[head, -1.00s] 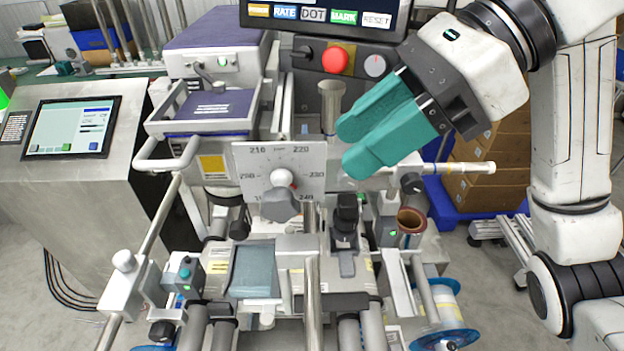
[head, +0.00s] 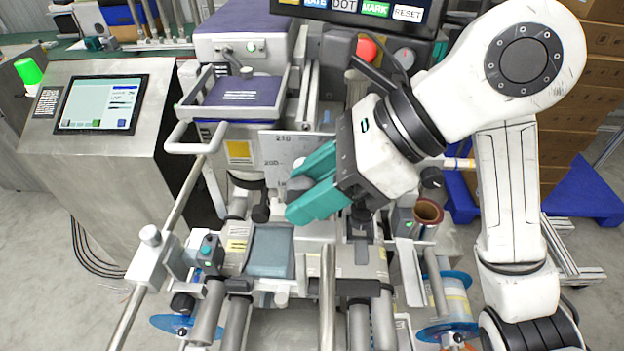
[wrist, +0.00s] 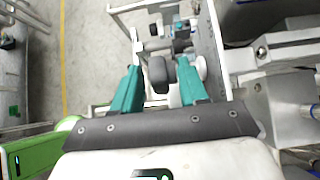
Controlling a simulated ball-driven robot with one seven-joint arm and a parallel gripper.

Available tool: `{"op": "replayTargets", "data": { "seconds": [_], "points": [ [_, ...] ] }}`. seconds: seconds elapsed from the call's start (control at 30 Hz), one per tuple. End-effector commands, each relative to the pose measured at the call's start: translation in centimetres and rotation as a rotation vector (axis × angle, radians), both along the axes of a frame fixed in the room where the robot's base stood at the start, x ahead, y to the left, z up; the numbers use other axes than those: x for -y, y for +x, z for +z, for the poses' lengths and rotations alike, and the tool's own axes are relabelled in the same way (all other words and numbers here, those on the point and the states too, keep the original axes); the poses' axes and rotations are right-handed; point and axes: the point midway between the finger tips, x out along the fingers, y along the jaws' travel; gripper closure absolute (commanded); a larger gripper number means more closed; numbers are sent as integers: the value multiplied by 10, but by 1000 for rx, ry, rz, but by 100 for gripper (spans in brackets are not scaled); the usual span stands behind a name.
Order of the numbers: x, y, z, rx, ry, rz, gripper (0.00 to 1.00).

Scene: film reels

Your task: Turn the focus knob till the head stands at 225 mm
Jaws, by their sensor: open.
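The focus knob (head: 298,184) is grey and stands on the front of a white dial plate (head: 278,150). Only a bit of the knob shows between my teal fingers in the head view. The 210 and 200 marks can be read; the dial's right side and the pointer are hidden by my gripper (head: 293,190). In the wrist view my gripper (wrist: 158,70) is open, one finger on each side of the dark knob (wrist: 158,78), with gaps visible. The white hub (wrist: 200,68) and the plate's edge are to the right.
A red button (head: 366,48) and the label panel (head: 350,10) are above and behind my arm. A tubular rail (head: 190,142) and a screen (head: 100,104) are on the left.

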Motion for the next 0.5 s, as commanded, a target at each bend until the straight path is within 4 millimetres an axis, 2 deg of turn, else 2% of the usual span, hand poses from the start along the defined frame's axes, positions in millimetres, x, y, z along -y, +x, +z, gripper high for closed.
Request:
{"op": "replayTargets", "data": {
  "seconds": [0.17,0.5],
  "points": [
    [0,0,0,0,0,0,57],
    [0,-1,0,-1,-1,3,88]
  ]
}}
